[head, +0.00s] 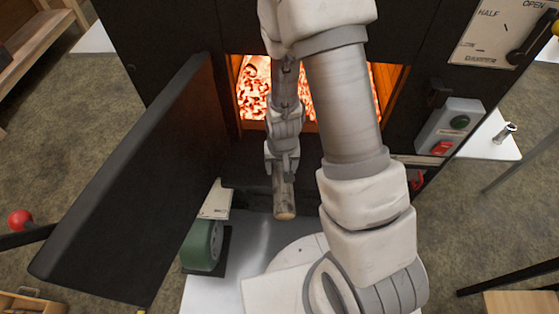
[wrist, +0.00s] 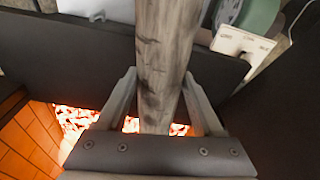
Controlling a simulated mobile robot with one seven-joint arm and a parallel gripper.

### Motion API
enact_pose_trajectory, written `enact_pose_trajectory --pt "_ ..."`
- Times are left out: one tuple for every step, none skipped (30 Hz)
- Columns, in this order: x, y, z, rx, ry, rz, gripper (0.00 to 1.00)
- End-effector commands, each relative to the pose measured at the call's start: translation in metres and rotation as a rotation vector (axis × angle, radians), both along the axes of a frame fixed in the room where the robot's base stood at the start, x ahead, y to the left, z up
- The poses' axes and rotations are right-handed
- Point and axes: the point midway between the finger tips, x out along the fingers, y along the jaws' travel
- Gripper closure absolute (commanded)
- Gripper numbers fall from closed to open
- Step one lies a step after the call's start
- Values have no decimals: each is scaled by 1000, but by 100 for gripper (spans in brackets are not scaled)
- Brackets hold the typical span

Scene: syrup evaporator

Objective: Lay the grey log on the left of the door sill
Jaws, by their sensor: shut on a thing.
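My gripper (head: 282,160) is shut on the grey log (head: 285,202), in front of the open firebox in the head view. The log's free end points down toward me. In the wrist view, the log (wrist: 166,50) runs from the top edge down between the fingers of my gripper (wrist: 160,82). The door sill (wrist: 75,55) shows there as a dark band beneath the log; whether they touch is not clear. In the head view my arm hides part of the opening. The open door (head: 130,190) stands to the left.
Glowing coals (head: 256,90) fill the firebox. A green round machine part (head: 201,245) with a white tag (head: 216,200) stands below the opening. A switch box (head: 450,125) and damper panel (head: 490,35) are at the right. The open door limits room on the left.

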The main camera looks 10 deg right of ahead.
Motion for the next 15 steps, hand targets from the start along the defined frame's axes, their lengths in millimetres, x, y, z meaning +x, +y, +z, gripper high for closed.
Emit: enact_pose_trajectory --pt "3 -1 -2 0 -2 -1 100" --pt "5 -2 -3 0 -2 -2 100" --pt "8 -2 -5 1 -2 -2 100" --pt "10 -3 -7 1 -2 -2 100" --pt "13 -4 -8 1 -3 -2 100" --pt "18 -5 -11 1 -4 -2 100" --pt "21 -7 -13 1 -3 -2 100" --pt "25 -8 -15 1 -3 -2 100" --pt "29 -10 -18 1 -3 -3 100" --pt "33 -11 -19 1 -3 -3 100" --pt "37 -12 -21 1 -3 -3 100" --pt "41 -13 -24 1 -2 -2 100" --pt "45 -14 -25 1 -3 -2 100" --pt "49 -16 -27 1 -3 -2 100" --pt "53 -18 -30 1 -3 -2 100"
